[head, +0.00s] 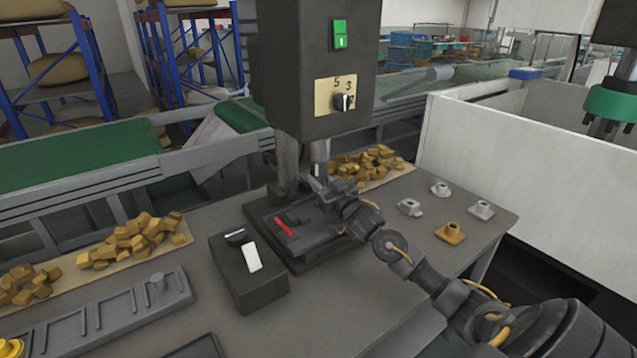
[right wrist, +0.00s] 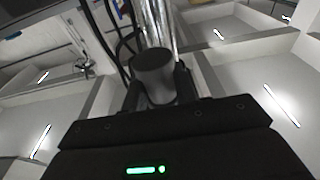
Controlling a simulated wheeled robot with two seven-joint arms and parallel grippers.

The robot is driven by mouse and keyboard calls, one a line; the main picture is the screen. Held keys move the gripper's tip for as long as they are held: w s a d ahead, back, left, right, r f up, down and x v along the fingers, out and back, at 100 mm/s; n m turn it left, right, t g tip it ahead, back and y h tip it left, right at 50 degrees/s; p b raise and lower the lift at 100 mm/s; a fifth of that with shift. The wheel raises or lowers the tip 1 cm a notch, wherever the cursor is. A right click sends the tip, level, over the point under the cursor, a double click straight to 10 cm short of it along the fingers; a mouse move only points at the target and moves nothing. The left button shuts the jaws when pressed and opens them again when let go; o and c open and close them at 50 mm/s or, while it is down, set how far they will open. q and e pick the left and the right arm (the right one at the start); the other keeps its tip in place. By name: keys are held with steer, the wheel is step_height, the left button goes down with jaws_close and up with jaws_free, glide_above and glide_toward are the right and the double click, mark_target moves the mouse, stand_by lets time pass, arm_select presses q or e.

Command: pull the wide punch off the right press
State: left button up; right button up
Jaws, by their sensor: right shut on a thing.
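The press (head: 312,65) stands at the middle of the head view, with a green switch and a dial numbered 5 and 3. Its bright ram (head: 320,152) comes down over a dark base plate (head: 272,215). My right gripper (head: 322,190) is at the ram's lower end. In the right wrist view, a wide dark cylinder, the punch (right wrist: 154,74), sits between the fingers of my right gripper (right wrist: 157,92), which is shut on it. The shiny ram (right wrist: 157,22) lies directly beyond the punch; I cannot tell whether they are joined. My left gripper is not in view.
A dark control box (head: 248,272) stands left of the base plate. A slotted grey rack (head: 110,322) lies at front left. Brass-coloured pieces (head: 130,240) lie in heaps. Several small flanged parts (head: 450,232) stand right. A white wall (head: 520,160) rises behind the table's right side.

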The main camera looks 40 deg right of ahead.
jaws_close()
steer(key=shift+f, duration=0.3)
